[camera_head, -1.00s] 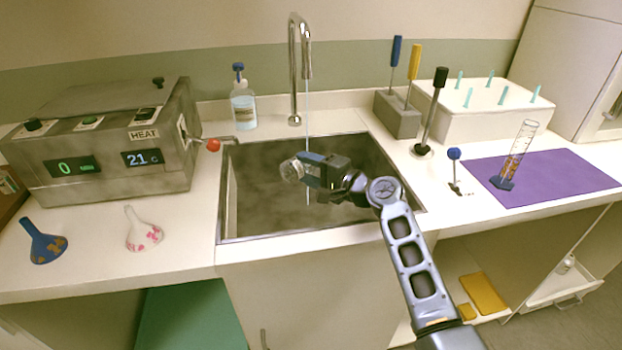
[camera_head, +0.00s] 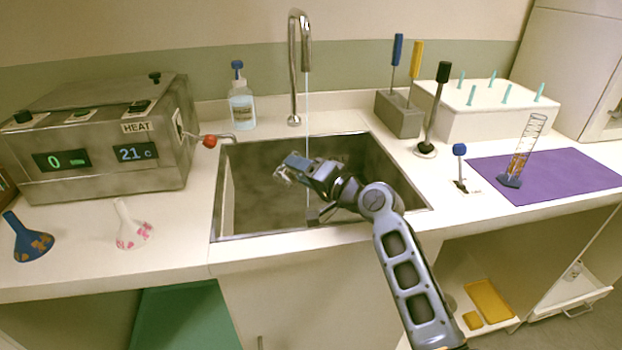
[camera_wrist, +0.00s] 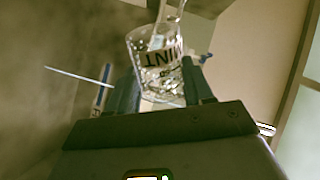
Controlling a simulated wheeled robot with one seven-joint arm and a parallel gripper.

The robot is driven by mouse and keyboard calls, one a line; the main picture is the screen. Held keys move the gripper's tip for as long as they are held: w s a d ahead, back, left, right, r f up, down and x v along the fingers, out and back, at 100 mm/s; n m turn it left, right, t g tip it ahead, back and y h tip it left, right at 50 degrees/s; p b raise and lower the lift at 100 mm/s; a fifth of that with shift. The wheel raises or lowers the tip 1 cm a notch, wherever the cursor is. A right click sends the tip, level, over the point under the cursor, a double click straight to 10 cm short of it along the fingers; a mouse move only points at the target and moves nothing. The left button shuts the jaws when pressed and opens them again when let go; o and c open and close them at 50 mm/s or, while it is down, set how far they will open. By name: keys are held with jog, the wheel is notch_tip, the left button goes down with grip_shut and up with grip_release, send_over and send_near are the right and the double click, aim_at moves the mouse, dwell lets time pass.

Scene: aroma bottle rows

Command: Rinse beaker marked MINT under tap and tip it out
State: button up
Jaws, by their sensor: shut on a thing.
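The clear beaker marked MINT (camera_wrist: 160,65) is between the fingers of my gripper (camera_wrist: 160,90) in the wrist view, its label upside down and pale specks or drops on its glass. In the head view my gripper (camera_head: 297,165) is shut on the beaker (camera_head: 282,177) over the sink (camera_head: 232,200), with the beaker tilted at the left end. The tap (camera_head: 294,70) arches over the sink, and a thin water stream (camera_head: 307,110) falls from it. The stream passes right of the beaker, at my wrist; I cannot tell whether water enters it.
A heater box (camera_head: 100,145) and two funnels (camera_head: 32,238) (camera_head: 131,228) stand left of the sink. A soap bottle (camera_head: 241,105) is behind it. A tool block (camera_head: 398,115), blue-knobbed lever (camera_head: 459,165), white peg box (camera_head: 480,120) and measuring cylinder (camera_head: 521,155) on a purple mat (camera_head: 570,175) are right.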

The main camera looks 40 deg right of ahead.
jog(key=shift+r, duration=0.1)
jog(key=r+n, duration=0.1)
jog(key=r+n+b, duration=0.1)
jog(key=r+n, duration=0.1)
jog(key=a+r+n+h, duration=0.1)
jog(key=n, duration=0.1)
jog(key=shift+r+t+b, duration=0.2)
jog(key=shift+t+b, duration=0.1)
jog(key=shift+b, duration=0.05)
jog(key=shift+a, duration=0.1)
jog(key=shift+s+a+r+n+t+b, duration=0.1)
jog(key=shift+a+r+n+b, duration=0.35)
jog(key=shift+a+n, duration=0.4)
jog(key=shift+s+a+r+n+t+b, duration=0.1)
jog(key=shift+a+r+n+b, duration=0.35)
jog(key=shift+n, duration=0.55)
jog(key=shift+a+r+n+t+b, duration=0.1)
jog(key=shift+a+r+n+b, duration=0.3)
jog(key=shift+a+n, duration=0.45)
jog(key=shift+r, duration=0.1)
jog(key=shift+a+r+n, duration=0.25)
jog(key=shift+a+n, duration=0.05)
jog(key=shift+n, duration=0.4)
